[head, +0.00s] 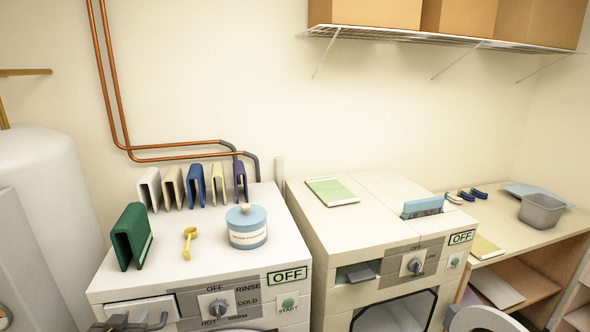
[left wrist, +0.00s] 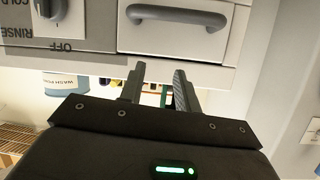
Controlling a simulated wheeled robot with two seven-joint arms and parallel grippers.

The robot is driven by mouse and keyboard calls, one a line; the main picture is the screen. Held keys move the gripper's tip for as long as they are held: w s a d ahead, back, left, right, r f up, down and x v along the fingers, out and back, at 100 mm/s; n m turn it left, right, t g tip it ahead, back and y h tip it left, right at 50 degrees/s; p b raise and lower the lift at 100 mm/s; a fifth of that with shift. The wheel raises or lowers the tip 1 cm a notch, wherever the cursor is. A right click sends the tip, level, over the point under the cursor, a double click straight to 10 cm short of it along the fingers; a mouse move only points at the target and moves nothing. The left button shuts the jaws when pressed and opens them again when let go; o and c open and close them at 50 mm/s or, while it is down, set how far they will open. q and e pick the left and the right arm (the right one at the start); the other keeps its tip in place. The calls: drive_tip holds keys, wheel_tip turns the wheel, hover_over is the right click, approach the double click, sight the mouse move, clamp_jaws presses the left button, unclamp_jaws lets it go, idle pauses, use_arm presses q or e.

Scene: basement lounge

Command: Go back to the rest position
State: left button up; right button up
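My left gripper (head: 122,322) shows at the bottom left of the head view, in front of the left washing machine (head: 262,205) and close to its drawer (head: 145,309). In the left wrist view its two dark fingers (left wrist: 158,78) stand apart with nothing held between them. The drawer's grey handle (left wrist: 178,16) is beyond the fingertips, apart from them in that view. My right gripper is not in view.
On the left machine stand several books (head: 195,186), a green book (head: 132,237), a yellow scoop (head: 189,242) and a blue tub (head: 246,228). The right machine (head: 322,217) and a wooden shelf unit (head: 520,238) stand to the right. A white tank (head: 50,190) is at the left.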

use_arm(q)
drive_tip(key=s+d+f+m+g+h, duration=0.1)
drive_tip(key=s+d+f+g, duration=0.2)
drive_tip(key=s+d+f, duration=0.45)
drive_tip(key=s+d+f+m+g+h, duration=0.2)
drive_tip(key=s+d+f+g, duration=0.25)
drive_tip(key=s, duration=0.65)
drive_tip(key=s+d+f+m+g+h, duration=0.1)
drive_tip(key=s+d+f+g, duration=0.1)
drive_tip(key=s+d+f, duration=0.55)
wheel_tip(320, 180, down, 25)
drive_tip(key=s+a+g+b, duration=0.1)
drive_tip(key=s+a+b, duration=0.1)
drive_tip(key=a+b, duration=0.1)
drive_tip(key=s+a+f+g+b, duration=0.1)
drive_tip(key=s+a+f+b, duration=0.1)
drive_tip(key=s+f, duration=1.4)
wheel_tip(320, 180, down, 4)
drive_tip(key=shift+s+a+f+g+b, duration=0.1)
drive_tip(key=shift+s+a+g+b, duration=0.25)
drive_tip(key=shift+s+b, duration=0.1)
drive_tip(key=shift+w, duration=0.1)
